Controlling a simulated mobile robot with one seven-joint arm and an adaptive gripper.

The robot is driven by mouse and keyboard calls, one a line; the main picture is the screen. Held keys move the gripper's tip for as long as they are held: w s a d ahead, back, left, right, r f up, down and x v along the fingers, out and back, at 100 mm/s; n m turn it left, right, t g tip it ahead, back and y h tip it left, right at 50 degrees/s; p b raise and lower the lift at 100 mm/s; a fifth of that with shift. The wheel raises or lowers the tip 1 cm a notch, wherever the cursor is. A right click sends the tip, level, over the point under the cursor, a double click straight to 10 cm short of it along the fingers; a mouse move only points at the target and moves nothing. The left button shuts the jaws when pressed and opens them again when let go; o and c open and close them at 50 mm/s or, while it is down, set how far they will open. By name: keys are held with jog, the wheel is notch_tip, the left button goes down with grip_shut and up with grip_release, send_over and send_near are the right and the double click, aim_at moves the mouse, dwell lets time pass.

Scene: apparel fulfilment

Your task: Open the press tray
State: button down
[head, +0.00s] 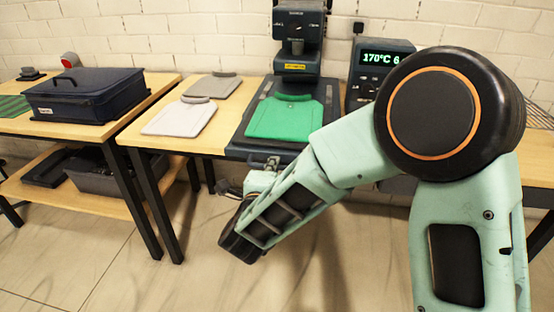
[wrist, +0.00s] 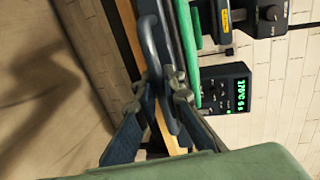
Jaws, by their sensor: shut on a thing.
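The heat press stands at the back of the wooden table, with its dark head (head: 298,40) raised on its column. Its press tray (head: 240,149) is a dark flat plate reaching to the table's front edge. A green shirt (head: 285,118) lies flat on the tray. A grey-blue loop handle (wrist: 149,42) sticks out from the tray's front in the wrist view. My gripper (wrist: 168,88) is shut on this handle, with a finger on each side. In the head view my gripper (head: 260,175) is at the tray's front edge, partly hidden by my arm.
A controller box (head: 380,60) with a green display reading 170°C stands right of the press. A white shirt (head: 180,117) and a grey shirt (head: 212,86) lie left of it. A dark lidded case (head: 85,97) sits on the left table. Floor in front is clear.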

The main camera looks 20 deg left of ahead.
jog(key=shift+f+b+v, duration=0.15)
jog(key=shift+f+v, duration=0.05)
jog(key=shift+v, duration=0.7)
jog(key=shift+f+b+v, duration=0.15)
jog(key=shift+v, duration=0.75)
jog(key=shift+s, duration=0.1)
jog(key=c, duration=2)
grip_release()
jog(key=shift+s, duration=0.1)
jog(key=v, duration=1.2)
jog(key=shift+a, duration=0.1)
